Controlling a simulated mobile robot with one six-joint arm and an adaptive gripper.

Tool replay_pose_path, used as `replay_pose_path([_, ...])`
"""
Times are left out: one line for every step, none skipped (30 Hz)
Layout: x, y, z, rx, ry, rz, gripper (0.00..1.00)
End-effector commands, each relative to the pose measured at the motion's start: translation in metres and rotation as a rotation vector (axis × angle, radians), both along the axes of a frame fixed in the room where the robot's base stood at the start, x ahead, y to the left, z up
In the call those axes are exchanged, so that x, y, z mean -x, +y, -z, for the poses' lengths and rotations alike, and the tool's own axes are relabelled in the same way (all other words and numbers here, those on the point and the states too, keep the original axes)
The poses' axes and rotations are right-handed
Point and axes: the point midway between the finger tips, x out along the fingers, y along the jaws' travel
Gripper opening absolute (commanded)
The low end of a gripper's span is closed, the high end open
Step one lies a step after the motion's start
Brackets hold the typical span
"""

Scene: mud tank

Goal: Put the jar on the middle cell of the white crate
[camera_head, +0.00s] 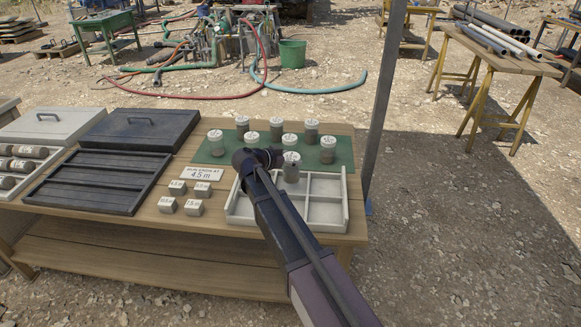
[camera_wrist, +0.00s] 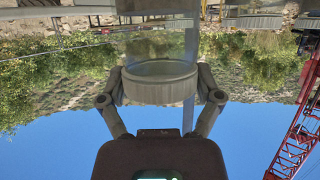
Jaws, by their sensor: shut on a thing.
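The jar (camera_head: 291,168), clear-walled with a pale lid and dark contents, is held at the end of my gripper (camera_head: 276,158). In the wrist view the jar (camera_wrist: 158,82) sits between the two fingers of my gripper (camera_wrist: 160,92), which are shut on its sides. In the head view the jar appears over the back part of the white crate (camera_head: 346,212), by the crate's far edge. Its exact height above the crate is hard to tell. The crate is divided into cells; my arm covers its left and middle part. The cells I can see look empty.
Several similar jars (camera_head: 327,150) stand on a green mat (camera_head: 343,160) behind the crate. A sign (camera_head: 201,174) and small labelled blocks (camera_head: 194,207) lie left of it. A dark slatted tray (camera_head: 95,185) is farther left. A grey post (camera_head: 381,100) rises behind the table's right end.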

Motion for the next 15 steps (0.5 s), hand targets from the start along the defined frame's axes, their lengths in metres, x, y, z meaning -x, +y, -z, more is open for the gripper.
replay_pose_path([0.000,0.000,0.005,0.001,-0.001,0.000,0.22])
replay_pose_path([0.000,0.000,0.007,0.001,-0.001,0.000,0.22])
replay_pose_path([0.000,0.000,0.010,0.001,-0.001,0.000,0.22])
replay_pose_path([0.000,0.000,0.013,0.001,-0.001,0.000,0.22])
replay_pose_path([0.000,0.000,0.015,0.001,-0.001,0.000,0.22])
replay_pose_path([0.000,0.000,0.018,0.002,-0.001,0.001,0.22])
replay_pose_path([0.000,-0.001,0.021,0.002,-0.001,0.001,0.22])
replay_pose_path([0.000,-0.001,0.023,0.002,-0.001,0.001,0.22])
replay_pose_path([0.000,-0.001,0.025,0.002,-0.001,0.001,0.22])
replay_pose_path([0.000,-0.001,0.027,0.002,-0.001,0.001,0.22])
replay_pose_path([0.000,-0.001,0.029,0.002,-0.001,0.001,0.22])
replay_pose_path([0.000,-0.001,0.030,0.002,-0.001,0.001,0.22])
replay_pose_path([0.000,-0.001,0.031,0.002,-0.001,0.001,0.22])
replay_pose_path([0.000,-0.001,0.032,0.002,-0.001,0.001,0.22])
replay_pose_path([0.000,-0.001,0.032,0.002,-0.001,0.001,0.22])
